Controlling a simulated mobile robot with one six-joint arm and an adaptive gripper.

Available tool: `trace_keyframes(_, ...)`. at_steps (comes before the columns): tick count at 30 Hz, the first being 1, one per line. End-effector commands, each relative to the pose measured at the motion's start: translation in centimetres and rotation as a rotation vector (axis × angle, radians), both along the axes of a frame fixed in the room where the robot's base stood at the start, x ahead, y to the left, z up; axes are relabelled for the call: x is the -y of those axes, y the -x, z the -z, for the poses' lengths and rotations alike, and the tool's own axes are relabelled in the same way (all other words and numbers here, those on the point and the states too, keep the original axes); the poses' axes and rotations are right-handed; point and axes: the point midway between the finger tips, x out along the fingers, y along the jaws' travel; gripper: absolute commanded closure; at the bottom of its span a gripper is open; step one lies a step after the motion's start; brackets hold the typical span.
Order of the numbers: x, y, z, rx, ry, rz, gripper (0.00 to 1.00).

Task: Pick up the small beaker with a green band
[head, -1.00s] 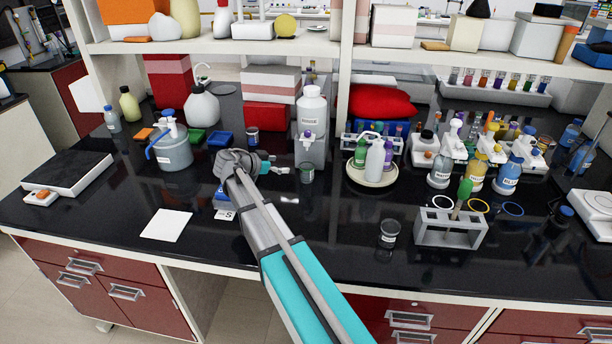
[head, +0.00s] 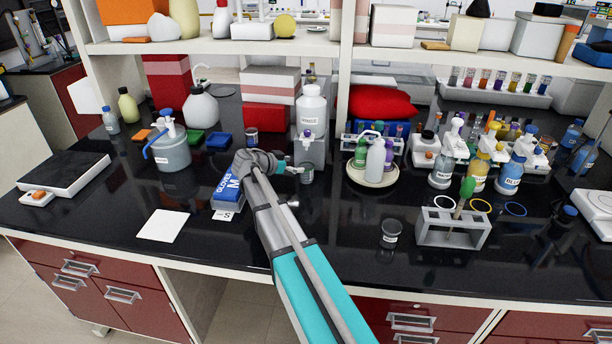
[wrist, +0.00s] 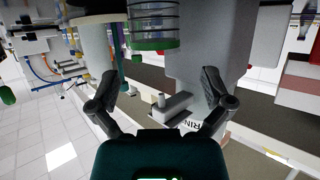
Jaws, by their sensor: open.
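The small clear beaker with a green band (head: 307,174) stands on the black bench in front of the large white rinse carboy (head: 312,128). In the wrist view the beaker (wrist: 153,24) is at the top, with dark graduation lines and a green band at its lower end in the picture. My gripper (head: 294,170) is just left of the beaker in the head view. In the wrist view its two fingers (wrist: 160,86) are spread apart, with nothing held between them. The beaker appears apart from the fingers; the exact gap is unclear.
A blue glove box (head: 229,194) lies under and left of my wrist. A glass jar (head: 390,234) and a grey tube rack (head: 452,229) stand to the right. A round tray with bottles (head: 355,176) is right of the beaker. The front middle bench is fairly clear.

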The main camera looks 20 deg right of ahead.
Motion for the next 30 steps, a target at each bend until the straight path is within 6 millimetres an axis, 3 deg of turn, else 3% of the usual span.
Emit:
trace_keyframes(15, 4.4, -0.4, 2.0, -0.001, 0.000, 0.000, 0.00)
trace_keyframes(30, 4.5, -0.4, 1.9, -0.001, 0.000, -0.001, 0.00)
